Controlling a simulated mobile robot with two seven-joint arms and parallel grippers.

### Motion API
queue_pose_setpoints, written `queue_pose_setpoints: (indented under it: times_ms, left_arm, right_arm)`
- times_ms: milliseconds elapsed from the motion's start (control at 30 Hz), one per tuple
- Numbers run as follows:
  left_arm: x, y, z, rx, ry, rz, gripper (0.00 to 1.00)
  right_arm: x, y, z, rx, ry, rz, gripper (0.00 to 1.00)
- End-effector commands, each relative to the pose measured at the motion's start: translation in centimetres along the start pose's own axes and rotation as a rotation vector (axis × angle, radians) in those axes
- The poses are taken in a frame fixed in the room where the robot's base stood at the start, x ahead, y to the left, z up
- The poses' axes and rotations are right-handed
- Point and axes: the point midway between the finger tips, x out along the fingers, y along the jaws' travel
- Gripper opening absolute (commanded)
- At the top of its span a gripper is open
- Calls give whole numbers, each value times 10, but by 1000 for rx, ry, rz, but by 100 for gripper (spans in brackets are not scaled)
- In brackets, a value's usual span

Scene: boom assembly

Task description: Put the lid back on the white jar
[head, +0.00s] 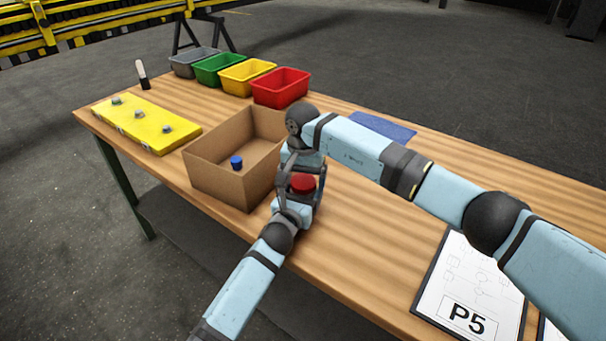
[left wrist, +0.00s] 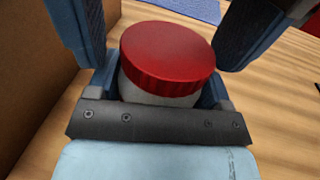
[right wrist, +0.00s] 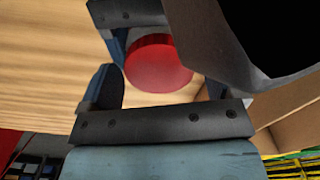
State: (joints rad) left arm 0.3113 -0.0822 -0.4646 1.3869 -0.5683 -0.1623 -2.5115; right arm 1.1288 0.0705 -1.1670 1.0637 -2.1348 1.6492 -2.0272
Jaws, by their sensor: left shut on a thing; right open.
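The white jar (left wrist: 150,96) stands beside the cardboard box, mostly hidden in the head view. The red lid (left wrist: 168,52) sits over its mouth in the left wrist view; I cannot tell whether it is screwed down. The lid also shows in the head view (head: 303,183) and the right wrist view (right wrist: 158,64). My left gripper (head: 291,205) is shut on the jar from the near side, below the lid. My right gripper (head: 302,171) is open and comes from above, with its fingers on either side of the lid.
The open cardboard box (head: 215,178) stands close left, with a blue-capped item (head: 237,162) inside. A yellow block (head: 146,124), a red bin (head: 281,87) and other bins lie beyond. A blue mat (head: 384,127) and P5 sheet (head: 470,290) lie right. Table between is clear.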

Motion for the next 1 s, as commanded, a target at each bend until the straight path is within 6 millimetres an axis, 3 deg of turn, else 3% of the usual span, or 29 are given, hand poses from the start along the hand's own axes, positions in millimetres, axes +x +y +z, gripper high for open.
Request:
queue_pose_setpoints:
  times_ms: [100,300,333,567,833,1000]
  left_arm:
    - [0,0,0,0,0,0,7]
    - [0,0,0,0,0,0,7]
    - [0,0,0,0,0,0,7]
    - [0,0,0,0,0,0,7]
    - [0,-1,0,0,0,-1,7]
    - [0,-1,0,0,-1,-1,7]
  right_arm:
    - [0,0,0,0,0,0,88]
    - [0,0,0,0,0,0,42]
    - [0,0,0,0,0,0,39]
    - [-1,0,0,35,0,0,38]
    - [0,0,0,439,0,0,38]
    - [0,0,0,588,0,-1,38]
